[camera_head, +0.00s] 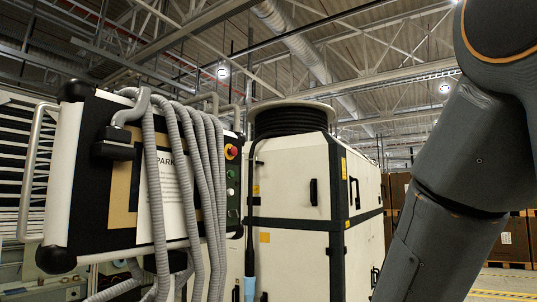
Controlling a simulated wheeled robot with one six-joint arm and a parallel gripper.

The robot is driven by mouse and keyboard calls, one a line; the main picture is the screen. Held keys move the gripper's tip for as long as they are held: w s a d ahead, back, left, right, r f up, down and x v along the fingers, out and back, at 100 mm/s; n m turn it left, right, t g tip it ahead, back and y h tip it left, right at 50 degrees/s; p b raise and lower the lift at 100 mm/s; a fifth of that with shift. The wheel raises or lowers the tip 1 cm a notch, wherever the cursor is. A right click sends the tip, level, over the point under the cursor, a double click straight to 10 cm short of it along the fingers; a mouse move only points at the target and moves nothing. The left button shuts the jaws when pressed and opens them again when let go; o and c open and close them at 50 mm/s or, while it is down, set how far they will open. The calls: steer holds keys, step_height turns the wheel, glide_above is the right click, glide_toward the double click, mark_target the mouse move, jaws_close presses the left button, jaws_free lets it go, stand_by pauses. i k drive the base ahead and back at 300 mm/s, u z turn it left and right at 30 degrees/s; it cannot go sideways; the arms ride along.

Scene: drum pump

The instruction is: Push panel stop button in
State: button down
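A red stop button (231,152) on a yellow backing sits near the top of the narrow right side of a control panel (105,190). Other small buttons (231,191) lie below it in a column. Grey corrugated hoses (190,180) hang over the panel's front, just left of the stop button, and do not cover it. Whether the button is in or out cannot be told at this size. My arm fills the right of the picture, and my gripper is outside it.
A large white cabinet (290,185) with black bands stands right behind the panel, with a coiled black hose (290,122) on top. A dark hose (250,220) hangs down its left front edge. A tubular handle (33,165) sticks out at the panel's left. Brown crates (510,240) stand at the far right.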

mark_target(233, 150)
steer(key=z, duration=0.1)
steer(key=i, duration=0.9)
steer(key=u, duration=0.15)
